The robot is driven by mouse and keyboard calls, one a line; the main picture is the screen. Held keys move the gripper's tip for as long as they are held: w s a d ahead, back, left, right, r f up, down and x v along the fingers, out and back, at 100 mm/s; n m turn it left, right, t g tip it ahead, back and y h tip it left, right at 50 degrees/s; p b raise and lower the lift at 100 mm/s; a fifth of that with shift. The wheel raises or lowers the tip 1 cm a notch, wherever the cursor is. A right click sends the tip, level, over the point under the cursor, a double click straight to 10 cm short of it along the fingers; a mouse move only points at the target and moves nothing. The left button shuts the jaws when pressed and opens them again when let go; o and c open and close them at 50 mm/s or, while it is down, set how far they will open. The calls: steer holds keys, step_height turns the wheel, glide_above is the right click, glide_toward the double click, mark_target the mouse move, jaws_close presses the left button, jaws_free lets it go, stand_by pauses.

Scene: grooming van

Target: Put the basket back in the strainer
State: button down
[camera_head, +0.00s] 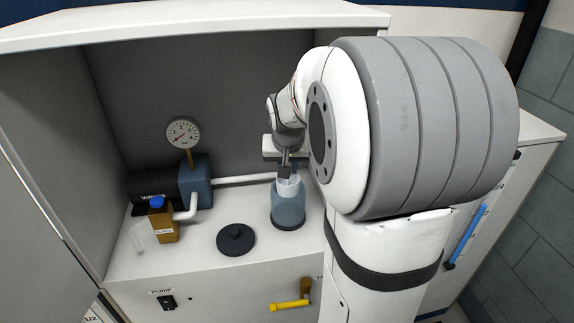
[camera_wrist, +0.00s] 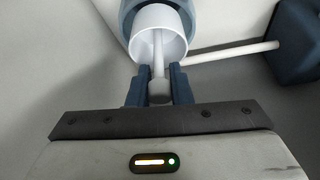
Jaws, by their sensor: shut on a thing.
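The basket (camera_head: 288,188) is a white open cup with an upright stem in its middle. The strainer (camera_head: 288,210) is a bluish see-through bowl on the white counter, open at the top. My gripper (camera_head: 285,171) points down over it and is shut on the basket's stem. The basket's lower part appears within the strainer's mouth; how deep it sits is hard to tell. In the wrist view, the fingers (camera_wrist: 160,76) pinch the stem, the white basket (camera_wrist: 175,30) lies beyond them, and the blue strainer wall (camera_wrist: 128,18) shows around it.
A round black lid (camera_head: 236,240) lies left of the strainer. A blue pump block (camera_head: 196,181) with a gauge (camera_head: 183,132) and white pipe (camera_head: 242,179) stands behind. An amber bottle (camera_head: 163,222) is at left. A yellow-handled valve (camera_head: 290,305) juts from the front panel.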

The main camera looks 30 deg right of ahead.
mark_target(287, 185)
steer(key=shift+f+b, duration=2.95)
steer(key=shift+f, duration=0.95)
steer(key=shift+f+b, duration=0.45)
steer(key=shift+f, duration=0.15)
steer(key=c, duration=1.2)
jaws_free()
steer(key=shift+c, duration=0.2)
steer(key=p+v, duration=0.2)
steer(key=v, duration=0.5)
steer(key=shift+s+r, duration=0.1)
steer(key=shift+r, duration=0.15)
steer(key=shift+s+a+r, duration=0.2)
steer(key=shift+a+r, duration=0.05)
steer(key=shift+r, duration=0.15)
steer(key=s+a+r+n+y+p, duration=0.1)
steer(key=s+a+r+n+p, duration=0.1)
steer(key=s+a+r+p, duration=0.4)
steer(key=s+a+r+n+g+y+p, duration=0.1)
steer(key=s+a+r+n+p, duration=0.2)
steer(key=s+a+r+p, duration=0.4)
steer(key=s+p, duration=0.3)
steer(key=p, duration=0.3)
steer(key=shift+s+r+g, duration=0.3)
steer(key=shift+s+r, duration=0.1)
